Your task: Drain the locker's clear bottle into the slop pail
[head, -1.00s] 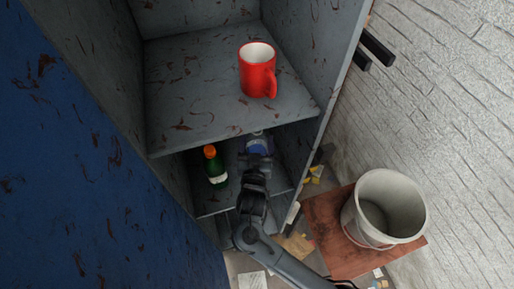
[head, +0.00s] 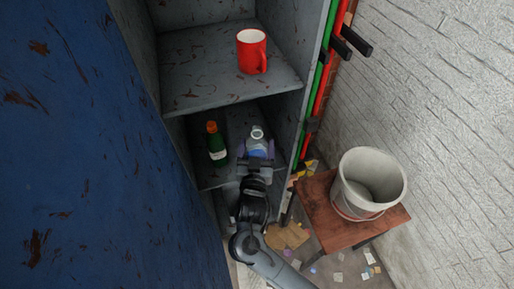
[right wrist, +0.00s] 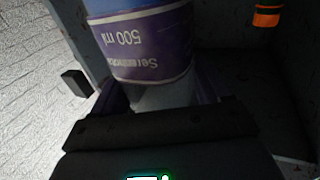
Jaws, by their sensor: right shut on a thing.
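The clear bottle (head: 257,135) stands on the locker's lower shelf (head: 212,182), with a blue-purple label. In the right wrist view the bottle (right wrist: 145,45) fills the top middle, its label reading "500 ml" upside down. My right gripper (head: 256,156) reaches in from the front and is shut on the bottle, one finger on each side. The slop pail (head: 372,179), whitish and open-topped, stands upright on a small reddish-brown table (head: 338,233) to the right of the locker. My left gripper is not in view.
A green bottle with an orange cap (head: 216,145) stands left of the clear bottle on the same shelf. A red mug (head: 252,51) stands on the shelf above. The locker's side wall (head: 291,120) lies between bottle and pail. Litter and cardboard (head: 287,237) lie on the floor.

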